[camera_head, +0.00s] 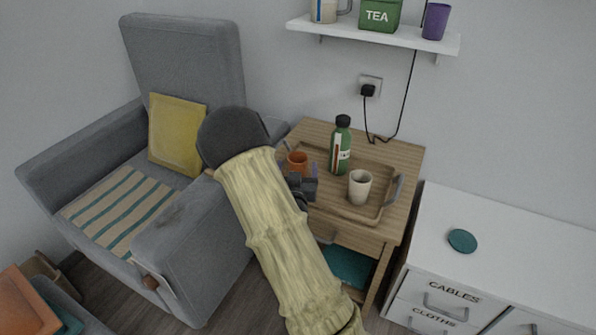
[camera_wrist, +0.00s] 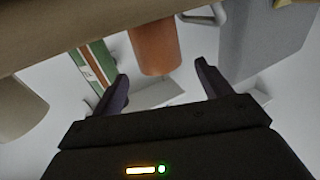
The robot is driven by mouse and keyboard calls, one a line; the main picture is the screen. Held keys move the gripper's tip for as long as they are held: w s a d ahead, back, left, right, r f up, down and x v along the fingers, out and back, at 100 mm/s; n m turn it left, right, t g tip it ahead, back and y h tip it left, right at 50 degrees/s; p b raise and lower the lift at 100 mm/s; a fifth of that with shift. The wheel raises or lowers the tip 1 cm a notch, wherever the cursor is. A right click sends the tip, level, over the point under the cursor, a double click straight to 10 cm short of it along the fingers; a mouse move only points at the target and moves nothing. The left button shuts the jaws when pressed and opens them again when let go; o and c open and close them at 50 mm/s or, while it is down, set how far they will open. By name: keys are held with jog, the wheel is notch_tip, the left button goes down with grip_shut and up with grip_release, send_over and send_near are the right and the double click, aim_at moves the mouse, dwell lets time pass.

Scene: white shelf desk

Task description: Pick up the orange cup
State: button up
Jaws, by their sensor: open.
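The orange cup (camera_head: 297,160) stands in the wooden tray (camera_head: 345,210) on the wooden side table, partly hidden by my arm. My gripper (camera_head: 310,180) is just in front of it, low over the tray. In the wrist view the orange cup (camera_wrist: 155,47) appears ahead of my open gripper (camera_wrist: 161,72), roughly in line with the space between the two dark fingers. The fingers look empty. I cannot tell the exact gap to the cup.
A green bottle (camera_head: 340,147) stands right of the orange cup, and a cream cup (camera_head: 360,187) stands nearer the front of the tray. A grey armchair (camera_head: 190,50) is on the left. A wall shelf (camera_head: 400,38) hangs above. A white cabinet (camera_head: 510,230) is at right.

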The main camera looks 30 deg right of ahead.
aim_at(298, 158)
jog(key=shift+b+x, duration=0.7)
jog(key=shift+x, duration=1.9)
jog(key=c, duration=1.1)
jog(key=shift+c, duration=0.2)
notch_tip(298, 158, up, 10)
jog(key=p, duration=0.3)
jog(key=shift+p, duration=0.3)
